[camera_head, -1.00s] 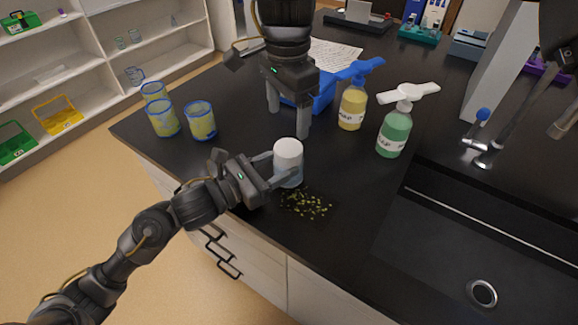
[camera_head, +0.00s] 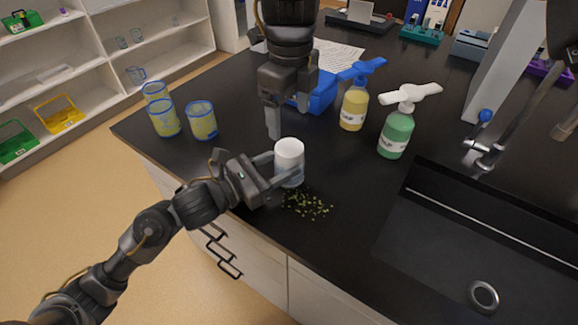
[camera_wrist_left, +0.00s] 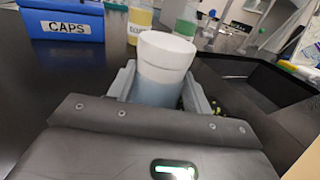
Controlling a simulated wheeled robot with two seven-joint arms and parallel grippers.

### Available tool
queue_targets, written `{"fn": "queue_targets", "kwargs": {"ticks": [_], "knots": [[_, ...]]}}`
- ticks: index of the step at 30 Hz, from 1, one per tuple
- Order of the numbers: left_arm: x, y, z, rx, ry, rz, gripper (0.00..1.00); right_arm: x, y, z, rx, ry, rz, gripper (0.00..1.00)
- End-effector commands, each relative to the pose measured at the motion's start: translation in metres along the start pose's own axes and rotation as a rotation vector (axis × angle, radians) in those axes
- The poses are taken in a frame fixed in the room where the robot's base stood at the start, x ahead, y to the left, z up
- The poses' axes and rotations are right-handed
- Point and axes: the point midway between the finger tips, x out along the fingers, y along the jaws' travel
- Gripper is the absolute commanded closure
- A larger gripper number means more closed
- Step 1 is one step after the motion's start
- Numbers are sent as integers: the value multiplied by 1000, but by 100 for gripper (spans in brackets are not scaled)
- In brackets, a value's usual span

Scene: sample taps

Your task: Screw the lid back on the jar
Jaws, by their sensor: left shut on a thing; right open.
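The jar (camera_head: 288,176) stands upright near the counter's front edge, a clear bluish body with the white lid (camera_head: 289,149) on its top. It also shows in the left wrist view, body (camera_wrist_left: 156,92) below and white lid (camera_wrist_left: 165,52) above. My left gripper (camera_head: 285,178) is shut around the jar's body from the left. How tightly the lid sits cannot be told. My right gripper (camera_head: 287,126) hangs from above behind the jar, pointing down, apart from the lid. It is open and empty; its fingers are seen nearly edge-on.
A blue box labelled CAPS (camera_wrist_left: 63,22) is behind. Yellow (camera_head: 353,105) and green (camera_head: 396,133) bottles stand right of it. Several blue-rimmed beakers (camera_head: 202,121) stand left. Green-yellow bits on a dark patch (camera_head: 307,205) lie before the jar. A sink (camera_head: 470,245) is at right.

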Motion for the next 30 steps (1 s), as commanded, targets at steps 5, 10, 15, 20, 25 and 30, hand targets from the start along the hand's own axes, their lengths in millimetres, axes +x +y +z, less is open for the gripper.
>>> {"fn": "queue_targets", "kwargs": {"ticks": [5, 10, 15, 20, 25, 30], "knots": [[0, 0, 1, 0, -1, 0, 100, 0, 0, 0, 8, 0, 0, 23], [0, 0, 1, 0, -1, 0, 100, 1, 0, 0, 6, 0, 0, 23], [0, 0, 0, 0, -1, 0, 100, 14, 0, 0, 5, 3, 0, 23], [0, 0, 1, 0, -1, 0, 100, 39, 0, -1, 4, 4, 2, 23], [0, 0, 1, 0, -1, 0, 100, 62, 0, -1, 5, 3, 1, 23], [0, 0, 1, 0, -1, 0, 100, 76, 0, 0, 5, 2, 0, 23]]}}
